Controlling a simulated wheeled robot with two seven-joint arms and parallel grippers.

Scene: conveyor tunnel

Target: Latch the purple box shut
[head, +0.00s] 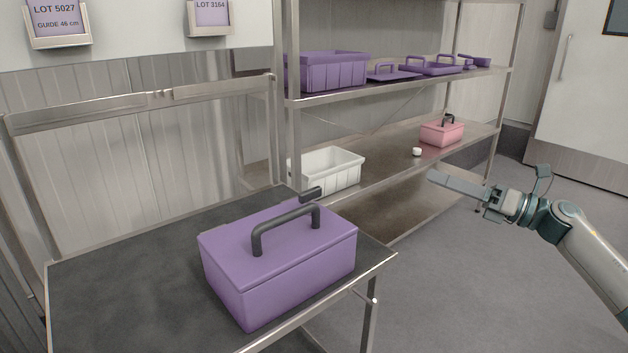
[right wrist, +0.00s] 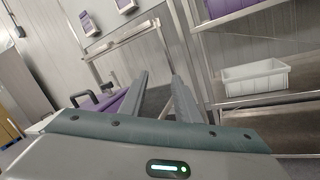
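The purple box (head: 275,268) sits on the dark-topped metal table, with its lid down and a dark arched handle (head: 285,230) on top. A short dark lever-like piece (head: 311,194) stands up at the box's far edge; its lower part is hidden behind the lid. In the right wrist view part of the box (right wrist: 116,104) shows at left, partly hidden by my gripper. My right gripper (head: 432,178) is well to the right of the box, over the floor, touching nothing. Its two fingers (right wrist: 160,80) are apart and empty. My left gripper is not in view.
The table (head: 110,290) has free room left of the box. A metal shelf (head: 385,180) behind holds a white bin (head: 333,170), a pink box (head: 441,133) and a small white object (head: 417,152). Purple trays and lids lie on the upper shelf. Floor at right is clear.

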